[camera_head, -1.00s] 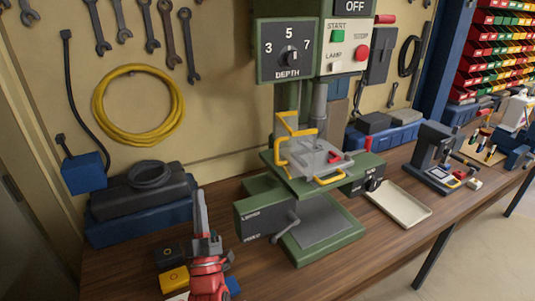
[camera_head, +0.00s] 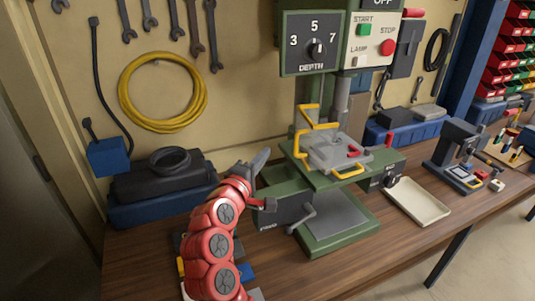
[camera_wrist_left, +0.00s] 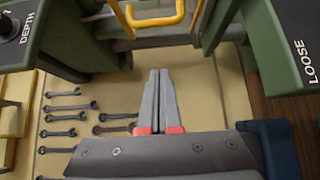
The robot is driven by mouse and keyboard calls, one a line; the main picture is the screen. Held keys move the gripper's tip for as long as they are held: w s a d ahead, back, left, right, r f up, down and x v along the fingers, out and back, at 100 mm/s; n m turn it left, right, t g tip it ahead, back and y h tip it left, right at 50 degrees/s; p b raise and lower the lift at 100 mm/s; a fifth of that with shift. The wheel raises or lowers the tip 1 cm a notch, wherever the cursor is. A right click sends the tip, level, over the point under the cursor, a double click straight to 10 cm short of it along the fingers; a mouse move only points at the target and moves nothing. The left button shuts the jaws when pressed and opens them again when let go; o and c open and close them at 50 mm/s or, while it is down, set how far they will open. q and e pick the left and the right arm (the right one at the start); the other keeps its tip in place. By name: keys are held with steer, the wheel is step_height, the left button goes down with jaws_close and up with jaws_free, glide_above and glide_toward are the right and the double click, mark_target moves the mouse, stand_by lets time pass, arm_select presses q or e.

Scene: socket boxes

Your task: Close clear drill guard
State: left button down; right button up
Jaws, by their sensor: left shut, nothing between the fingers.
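The green drill press (camera_head: 330,225) stands on the bench with a grey vise-like block (camera_head: 325,152) on its table. A bent yellow frame (camera_head: 318,125), likely the edge of the clear guard, stands up at the block's left and back; its clear panel cannot be made out. A yellow handle (camera_head: 349,173) is at the block's front. My left gripper (camera_head: 261,160) is shut and empty, left of the press table and apart from the yellow frame. In the left wrist view its fingers (camera_wrist_left: 158,75) lie together below a yellow bar (camera_wrist_left: 150,20). My right gripper is out of view.
A crank (camera_head: 302,218) sticks out at the press front. A cream tray (camera_head: 418,203) lies to the right. Blue and black cases (camera_head: 160,198) stand at the left, under a yellow hose coil (camera_head: 163,92) on the wall.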

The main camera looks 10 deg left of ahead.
mark_target(308, 138)
arm_select(q)
steer(key=w+d+p, duration=0.5)
steer(key=shift+w+d, duration=0.15)
steer(key=shift+d, duration=0.1)
stand_by(0.3)
stand_by(0.4)
